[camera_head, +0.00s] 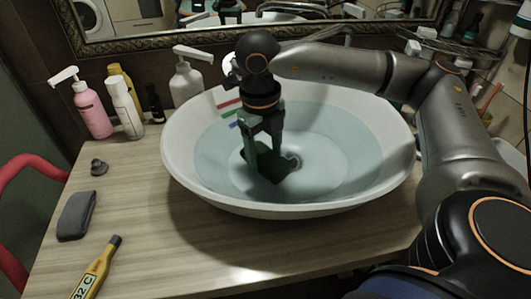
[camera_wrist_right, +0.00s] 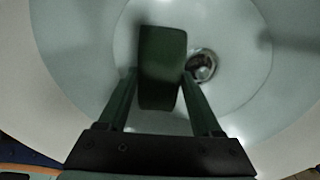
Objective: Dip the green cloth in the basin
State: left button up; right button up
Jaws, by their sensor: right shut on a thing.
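The green cloth (camera_head: 267,163) is a small dark green folded block in the basin, just left of the drain. My right gripper (camera_head: 264,140) reaches down into the basin from above and is shut on the cloth. In the right wrist view the cloth (camera_wrist_right: 162,66) sits between the two fingers of my right gripper (camera_wrist_right: 158,82). The basin (camera_head: 385,165) is a wide white oval bowl that holds pale bluish water. The cloth looks low in the bowl; I cannot tell how deep it sits in the water. My left gripper is not in view.
A grey cloth (camera_head: 76,215), a small dark knob-like item (camera_head: 98,167) and a yellow thermometer (camera_head: 97,268) lie on the wooden counter at left. A pink pump bottle (camera_head: 92,110), a white bottle (camera_head: 125,106) and a white pump dispenser (camera_head: 186,80) stand behind. A framed mirror (camera_head: 150,43) is at the back.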

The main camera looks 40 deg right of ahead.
aim_at(266, 153)
jog(key=shift+r+p, duration=0.7)
jog(key=shift+r, duration=0.55)
jog(key=shift+r+p, duration=0.75)
jog(key=shift+p, duration=0.05)
notch_tip(266, 153, up, 3)
jog(key=shift+p, duration=1.05)
jog(key=shift+r, duration=0.35)
jog(key=shift+r+p, duration=0.75)
jog(key=shift+p, duration=0.05)
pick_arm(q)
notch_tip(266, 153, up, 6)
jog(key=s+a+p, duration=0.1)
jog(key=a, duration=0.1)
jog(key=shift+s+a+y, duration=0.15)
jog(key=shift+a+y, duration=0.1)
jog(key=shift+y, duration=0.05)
pick_arm(e)
jog(key=shift+r, duration=1.05)
